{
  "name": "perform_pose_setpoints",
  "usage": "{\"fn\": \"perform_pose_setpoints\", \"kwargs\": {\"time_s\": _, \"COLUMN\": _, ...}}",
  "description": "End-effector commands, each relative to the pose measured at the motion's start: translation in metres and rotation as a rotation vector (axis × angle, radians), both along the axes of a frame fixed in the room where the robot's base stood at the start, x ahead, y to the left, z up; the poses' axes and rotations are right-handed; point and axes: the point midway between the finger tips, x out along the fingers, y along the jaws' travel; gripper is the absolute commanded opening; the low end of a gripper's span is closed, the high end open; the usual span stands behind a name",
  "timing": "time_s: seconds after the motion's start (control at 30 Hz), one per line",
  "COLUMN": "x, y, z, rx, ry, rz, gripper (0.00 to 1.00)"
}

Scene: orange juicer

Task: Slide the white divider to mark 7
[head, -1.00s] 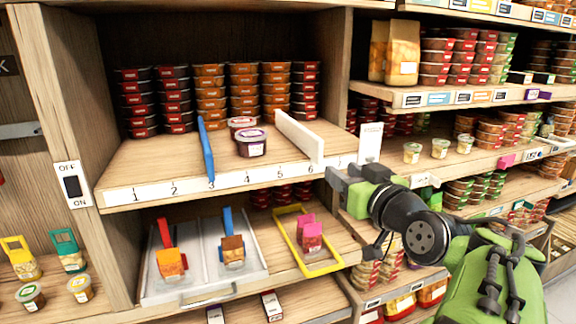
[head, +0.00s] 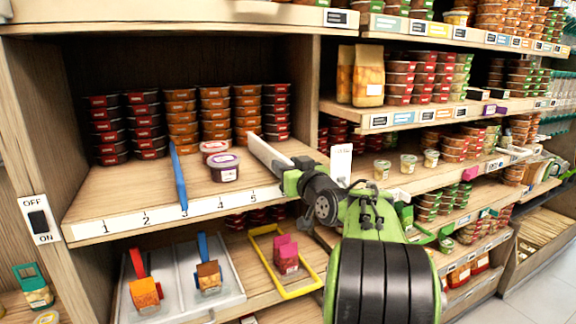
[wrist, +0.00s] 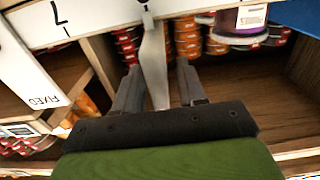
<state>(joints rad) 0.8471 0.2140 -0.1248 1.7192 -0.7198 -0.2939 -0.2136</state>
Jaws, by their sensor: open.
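The white divider (head: 265,152) stands upright on the shelf. Its front end is hidden behind my gripper (head: 287,182) in the head view. In the wrist view the divider (wrist: 153,70) runs between the two spread fingers of my gripper (wrist: 157,85), with a gap visible on each side. The scale strip (head: 160,214) along the shelf edge shows 1 to 5 in the head view; higher marks are covered. In the upside-down wrist view the 7 (wrist: 60,14) shows left of the divider, toward a white panel marked FIXED (wrist: 35,85).
A blue divider (head: 178,178) stands at mark 3. A purple-lidded tub (head: 223,168) and another tub (head: 214,148) stand between the dividers. The fixed white panel (head: 341,165) stands to the right. Tub stacks (head: 215,115) fill the back.

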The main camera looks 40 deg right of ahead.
Motion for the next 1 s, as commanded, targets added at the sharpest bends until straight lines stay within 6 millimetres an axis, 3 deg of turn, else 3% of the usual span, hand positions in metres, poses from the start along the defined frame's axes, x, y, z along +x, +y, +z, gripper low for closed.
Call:
{"fn": "perform_pose_setpoints", "kwargs": {"time_s": 0.17, "x": 0.000, "y": 0.000, "z": 0.000, "rx": 0.000, "ry": 0.000, "rz": 0.000, "gripper": 0.37}}
{"fn": "perform_pose_setpoints", "kwargs": {"time_s": 0.4, "x": -0.001, "y": 0.000, "z": 0.000, "rx": -0.001, "ry": 0.000, "rz": 0.000, "gripper": 0.01}}
{"fn": "perform_pose_setpoints", "kwargs": {"time_s": 0.73, "x": -0.001, "y": -0.003, "z": 0.000, "rx": 0.000, "ry": 0.000, "rz": -0.001, "gripper": 0.00}}
{"fn": "perform_pose_setpoints", "kwargs": {"time_s": 1.0, "x": -0.017, "y": -0.057, "z": 0.001, "rx": -0.003, "ry": 0.000, "rz": -0.008, "gripper": 0.00}}
